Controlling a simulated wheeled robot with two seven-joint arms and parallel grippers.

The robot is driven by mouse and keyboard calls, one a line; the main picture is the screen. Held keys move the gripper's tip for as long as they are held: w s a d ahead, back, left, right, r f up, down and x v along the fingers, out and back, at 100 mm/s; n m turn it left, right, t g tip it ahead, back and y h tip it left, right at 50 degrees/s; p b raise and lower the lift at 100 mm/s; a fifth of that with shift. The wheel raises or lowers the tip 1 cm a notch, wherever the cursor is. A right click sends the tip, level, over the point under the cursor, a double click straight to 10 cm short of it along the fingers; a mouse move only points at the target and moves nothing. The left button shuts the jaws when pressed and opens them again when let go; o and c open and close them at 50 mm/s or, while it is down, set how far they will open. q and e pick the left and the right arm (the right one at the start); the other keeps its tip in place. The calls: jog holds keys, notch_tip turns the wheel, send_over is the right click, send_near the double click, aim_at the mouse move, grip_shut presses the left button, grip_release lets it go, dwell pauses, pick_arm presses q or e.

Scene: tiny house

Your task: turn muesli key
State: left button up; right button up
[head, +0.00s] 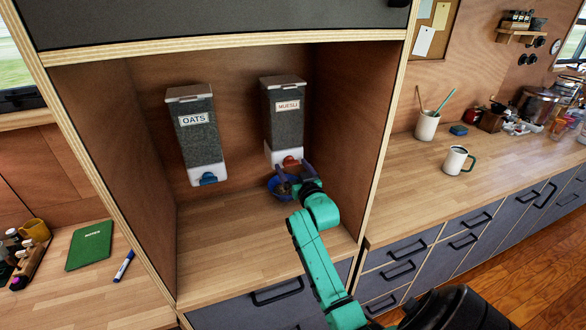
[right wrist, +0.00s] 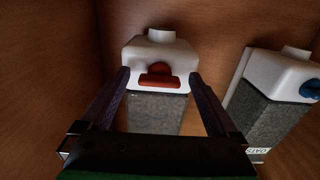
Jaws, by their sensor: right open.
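The muesli dispenser (head: 282,112) hangs on the back wall of the cupboard niche, with a white base and a label reading MUESLI. Its red key (head: 291,161) is on the front of that base. In the right wrist view the red key (right wrist: 158,76) has a horizontal bar and shows between my fingers. My right gripper (head: 292,172) is open, its two fingers either side of the key, with no clear contact. My left gripper is not in view.
The oats dispenser (head: 196,135) with a blue key (head: 208,179) hangs to the left. The niche's wooden side walls flank both dispensers. The niche floor (head: 215,230) is clear at the left. A mug (head: 456,160) stands on the right counter.

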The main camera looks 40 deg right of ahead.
jog(key=b+v, duration=0.3)
jog(key=v, duration=1.1)
jog(key=shift+s+b, duration=0.25)
jog(key=shift+b, duration=0.15)
jog(key=shift+a, duration=0.15)
